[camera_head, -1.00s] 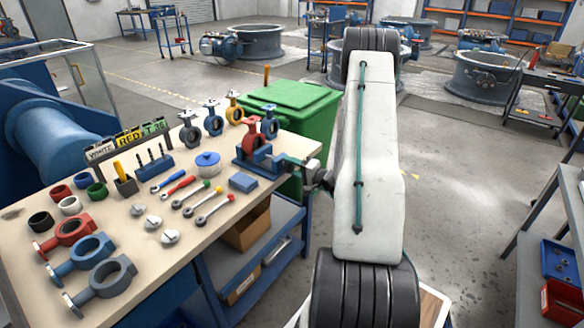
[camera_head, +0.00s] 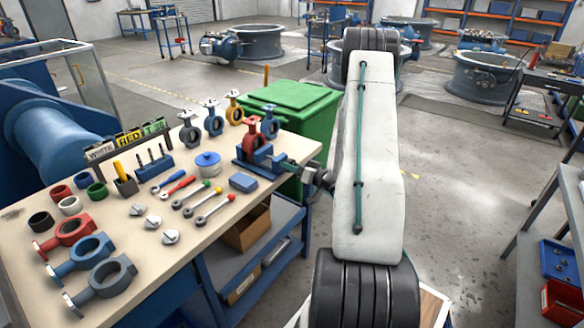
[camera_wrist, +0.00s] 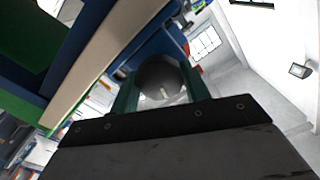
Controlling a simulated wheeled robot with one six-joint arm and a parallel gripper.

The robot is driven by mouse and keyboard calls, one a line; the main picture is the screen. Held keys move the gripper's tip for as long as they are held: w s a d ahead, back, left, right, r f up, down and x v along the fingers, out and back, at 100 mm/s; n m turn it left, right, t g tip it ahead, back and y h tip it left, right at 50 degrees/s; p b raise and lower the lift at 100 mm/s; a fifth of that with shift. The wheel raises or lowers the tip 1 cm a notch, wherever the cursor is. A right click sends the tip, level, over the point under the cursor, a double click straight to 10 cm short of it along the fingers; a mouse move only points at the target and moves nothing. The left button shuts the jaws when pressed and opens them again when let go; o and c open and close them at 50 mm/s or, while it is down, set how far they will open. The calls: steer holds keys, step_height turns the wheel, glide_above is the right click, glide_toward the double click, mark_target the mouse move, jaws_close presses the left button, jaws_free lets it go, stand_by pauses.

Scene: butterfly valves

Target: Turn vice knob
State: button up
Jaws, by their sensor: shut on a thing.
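The blue vice (camera_head: 258,161) stands at the right edge of the workbench with a red butterfly valve (camera_head: 252,131) upright in it. My gripper (camera_head: 296,170) is at the vice's right end, just past the bench edge. In the wrist view, the green fingers of my gripper (camera_wrist: 162,84) are shut on the dark round vice knob (camera_wrist: 161,76), one on each side. The knob is mostly hidden in the head view by the gripper and wrist.
The workbench (camera_head: 128,285) carries loose valves, coloured rings, screwdrivers, wrenches and a blue lidded pot (camera_head: 207,164). A green bin (camera_head: 296,102) stands behind the vice. Open floor lies to the right, before a grey shelf (camera_head: 545,225).

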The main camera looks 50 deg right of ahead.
steer(key=shift+s+f+n, duration=0.1)
steer(key=shift+n, duration=0.5)
steer(key=o, duration=1)
steer(key=s, duration=0.7)
steer(key=shift+s+d, duration=0.3)
steer(key=shift+s, duration=0.1)
